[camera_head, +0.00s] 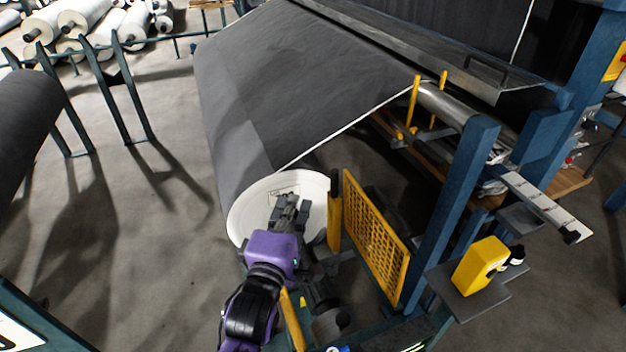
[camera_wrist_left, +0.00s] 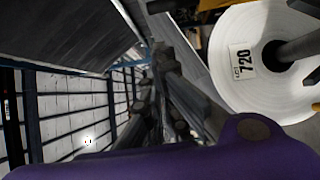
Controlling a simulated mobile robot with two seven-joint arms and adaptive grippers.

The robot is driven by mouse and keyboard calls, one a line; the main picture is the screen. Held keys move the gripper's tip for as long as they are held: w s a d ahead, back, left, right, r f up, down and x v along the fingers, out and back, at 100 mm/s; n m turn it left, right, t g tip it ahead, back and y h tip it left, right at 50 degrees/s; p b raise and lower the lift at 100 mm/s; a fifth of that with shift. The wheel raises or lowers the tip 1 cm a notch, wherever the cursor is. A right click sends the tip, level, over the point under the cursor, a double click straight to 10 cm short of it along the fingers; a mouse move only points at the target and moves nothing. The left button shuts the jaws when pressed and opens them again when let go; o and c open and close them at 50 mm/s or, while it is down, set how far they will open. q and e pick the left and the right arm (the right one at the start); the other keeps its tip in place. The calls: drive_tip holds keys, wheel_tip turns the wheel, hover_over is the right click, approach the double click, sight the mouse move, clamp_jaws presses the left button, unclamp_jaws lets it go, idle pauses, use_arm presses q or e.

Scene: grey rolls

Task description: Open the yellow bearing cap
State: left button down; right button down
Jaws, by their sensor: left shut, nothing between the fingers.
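My purple left arm comes in from the bottom, and my left gripper (camera_head: 290,205) is in front of the white end face of the big roll (camera_head: 255,205). The gripper is shut and empty; its dark fingers also show in the left wrist view (camera_wrist_left: 172,95). A yellow upright (camera_head: 335,225) stands right of the gripper, and a slanted yellow bar (camera_head: 292,320) is beside my forearm. I cannot tell which yellow part is the bearing cap; the roll's shaft support is partly hidden by my arm. My right gripper is not in view.
A yellow mesh guard (camera_head: 375,240) and blue frame posts (camera_head: 450,215) stand to the right. A yellow box (camera_head: 480,265) sits on a grey shelf. Open floor (camera_head: 150,240) lies left.

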use_arm(q)
drive_tip(key=w+d, duration=0.4)
drive_tip(key=w, duration=0.3)
drive_tip(key=shift+w+d, duration=0.15)
drive_tip(key=shift+w, duration=0.05)
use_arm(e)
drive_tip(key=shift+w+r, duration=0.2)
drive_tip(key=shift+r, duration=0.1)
use_arm(q)
drive_tip(key=shift+r, duration=0.1)
